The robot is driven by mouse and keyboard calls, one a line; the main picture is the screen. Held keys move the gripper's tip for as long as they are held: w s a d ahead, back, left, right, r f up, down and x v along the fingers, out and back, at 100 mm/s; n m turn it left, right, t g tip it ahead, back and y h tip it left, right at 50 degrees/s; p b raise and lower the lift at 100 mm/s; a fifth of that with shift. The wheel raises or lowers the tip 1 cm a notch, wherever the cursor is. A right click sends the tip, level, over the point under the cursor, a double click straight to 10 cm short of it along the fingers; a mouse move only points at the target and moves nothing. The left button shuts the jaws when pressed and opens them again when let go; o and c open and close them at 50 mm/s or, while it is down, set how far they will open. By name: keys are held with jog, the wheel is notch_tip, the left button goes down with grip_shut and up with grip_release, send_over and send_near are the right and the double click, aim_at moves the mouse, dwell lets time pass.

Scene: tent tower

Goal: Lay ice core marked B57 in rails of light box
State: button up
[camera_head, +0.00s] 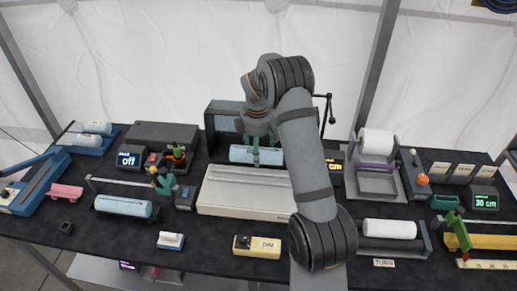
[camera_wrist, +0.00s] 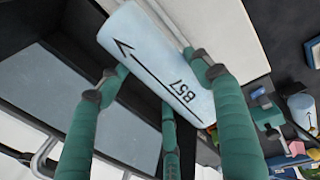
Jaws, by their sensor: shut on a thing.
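The ice core marked B57 (camera_wrist: 160,65) is a pale blue cylinder with a black arrow and lettering. My gripper (camera_wrist: 163,80) is shut on it, with green fingers on both sides. In the head view the core (camera_head: 243,154) lies level, left to right, under my gripper (camera_head: 256,157), in front of a dark box and behind the light box. The light box (camera_head: 245,205) is a low white case with lengthwise rails on top, which hold no core. I cannot tell how high the core hangs.
The dark open box (camera_head: 222,118) stands behind the core. A yellow DIM switch (camera_head: 257,246) lies in front of the light box. Other cores rest on a left stand (camera_head: 123,206), a right stand (camera_head: 388,229) and a back-left tray (camera_head: 92,138). Small tools crowd the left side.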

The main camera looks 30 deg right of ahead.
jog(key=shift+d, duration=0.1)
jog(key=shift+f+b, duration=3.5)
jog(key=shift+f, duration=0.65)
jog(key=shift+f, duration=0.3)
jog(key=o, duration=1.7)
jog(key=shift+s, duration=0.1)
jog(key=r, duration=0.4)
jog(key=s+r, duration=0.1)
jog(key=r, duration=0.3)
jog(key=a+r, duration=0.1)
jog(key=r, duration=0.3)
jog(key=shift+s, duration=0.3)
jog(key=shift+f, duration=0.1)
